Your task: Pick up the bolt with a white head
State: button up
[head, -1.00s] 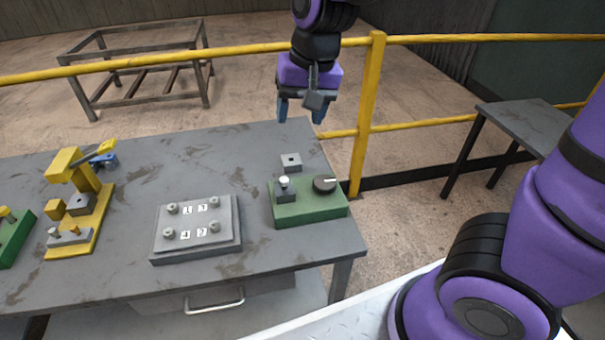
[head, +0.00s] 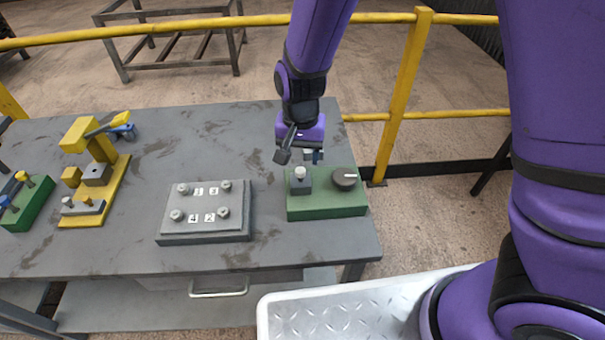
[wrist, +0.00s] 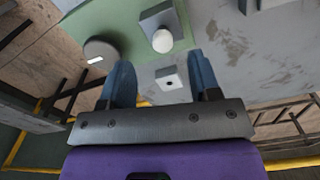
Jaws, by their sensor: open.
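The bolt with a white head (head: 300,171) stands upright in a small grey block on the green base (head: 325,207) at the right end of the table. In the wrist view, the white head (wrist: 162,41) shows beyond my fingertips, roughly between their lines. My gripper (head: 312,157) is above the table, just behind the green base, pointing down. Its blue fingers (wrist: 160,70) are apart with nothing between them.
A dark knob (head: 344,178) sits right of the bolt on the green base. A grey plate (head: 205,228) with several bolts and number labels lies to the left. A yellow press (head: 110,185) stands farther left. A yellow railing (head: 403,90) runs behind the table.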

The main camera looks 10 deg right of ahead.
aim_at(300, 171)
jog(key=shift+w+f, duration=0.2)
jog(key=shift+f, duration=1.55)
jog(key=shift+w+f, duration=0.2)
jog(key=shift+f, duration=1.55)
jog(key=c, duration=1.1)
